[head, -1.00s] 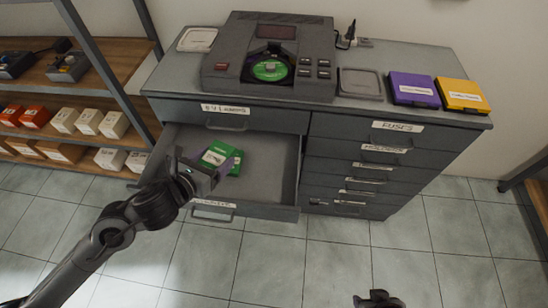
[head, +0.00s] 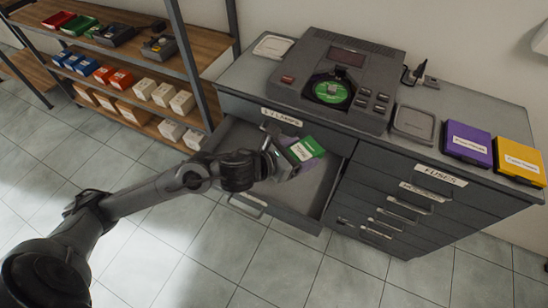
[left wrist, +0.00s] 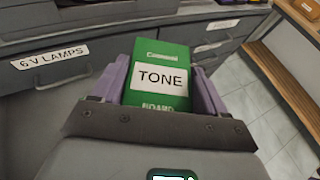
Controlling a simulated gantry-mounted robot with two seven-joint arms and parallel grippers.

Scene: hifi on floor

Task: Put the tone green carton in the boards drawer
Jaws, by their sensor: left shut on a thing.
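The tone green carton (head: 312,145) is in my left gripper (head: 290,153), over the open drawer (head: 318,196) at the left of the grey cabinet. In the left wrist view the carton (left wrist: 172,57) shows a white label reading TONE, with the purple-grey fingers (left wrist: 160,88) shut on its two sides. In the head view the carton is tilted and partly covered by the gripper. I cannot tell how high it is above the drawer floor. The open drawer's own label is too small to read. My right gripper is not in view.
The closed drawer above is labelled 6 V LAMPS (head: 281,117); a FUSES drawer (head: 441,176) is to the right. A player with a green disc (head: 331,91), a purple box (head: 467,143) and a yellow box (head: 518,158) stand on top. A shelf (head: 150,75) stands left.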

